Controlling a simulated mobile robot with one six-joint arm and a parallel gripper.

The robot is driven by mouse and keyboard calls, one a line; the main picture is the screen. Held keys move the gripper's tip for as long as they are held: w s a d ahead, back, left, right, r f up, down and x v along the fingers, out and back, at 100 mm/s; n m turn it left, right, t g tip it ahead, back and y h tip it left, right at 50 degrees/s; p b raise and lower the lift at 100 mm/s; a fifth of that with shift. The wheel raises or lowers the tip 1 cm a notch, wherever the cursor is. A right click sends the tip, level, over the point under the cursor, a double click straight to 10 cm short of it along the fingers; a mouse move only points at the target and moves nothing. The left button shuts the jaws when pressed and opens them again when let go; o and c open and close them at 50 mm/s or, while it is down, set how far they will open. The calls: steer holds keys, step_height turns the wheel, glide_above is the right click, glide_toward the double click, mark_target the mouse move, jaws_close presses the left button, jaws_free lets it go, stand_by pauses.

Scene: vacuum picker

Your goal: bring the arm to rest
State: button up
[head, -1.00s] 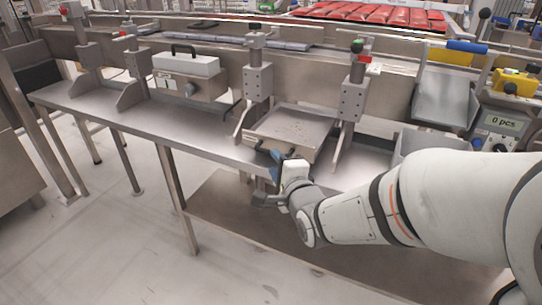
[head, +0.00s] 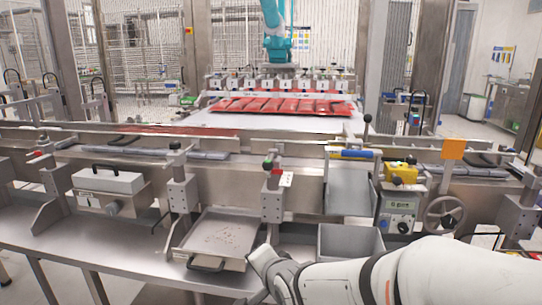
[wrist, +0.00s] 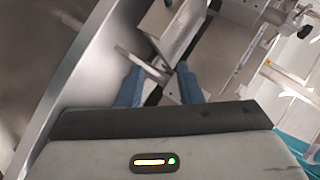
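My arm reaches in from the lower right of the head view, its white wrist (head: 275,272) low in front of the bench, just right of the metal tray. The fingers are hidden in the head view. In the wrist view my gripper (wrist: 159,72) shows two blue fingers standing apart, with nothing held between them. A metal bracket and bench edge lie beyond the fingertips; I cannot tell whether they touch anything.
A shallow metal tray (head: 218,236) with dark crumbs and a black front handle sits on the steel bench (head: 95,240). A grey bin (head: 350,243) stands right of it. Red packs (head: 285,106) lie behind.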

steer(key=s+d+r+n+g+h+p, duration=0.4)
steer(key=s+d+r+n+g+p, duration=0.4)
steer(key=s+d+r+p, duration=0.8)
steer(key=shift+s+d+r+h+p, duration=0.25)
steer(key=shift+d+r+h+p, duration=0.15)
steer(key=shift+d+r+p, duration=0.4)
steer(key=shift+d+r, duration=0.1)
steer(key=shift+d, duration=0.05)
